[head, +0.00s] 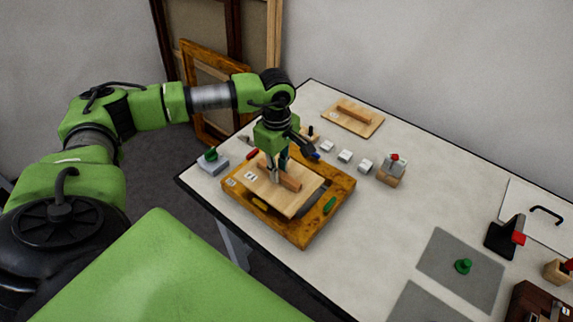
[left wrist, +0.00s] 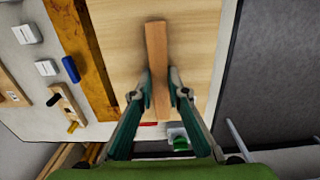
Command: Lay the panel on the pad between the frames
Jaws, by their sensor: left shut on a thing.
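The light wooden panel (head: 290,205) with a brown grip bar (head: 284,176) lies over an ochre wooden frame (head: 303,236) on the table, slightly offset, with a dark gap at its front right. I cannot tell if it rests in the frame or hangs just above. My left gripper (head: 275,176) points down and is shut on the bar. In the left wrist view, the fingers (left wrist: 160,88) clasp both sides of the bar (left wrist: 157,45), with the panel (left wrist: 195,35) behind. A grey pad (head: 445,250) lies at the right, with a green knob on it. My right gripper is out of view.
A second panel with a bar (head: 352,117) lies at the back. Several small white blocks (head: 345,156) and a wooden block with a grey, red-topped piece (head: 391,173) stand mid-table. A black stand (head: 505,237) is beside the pad. Large frames (head: 200,105) lean by the wall.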

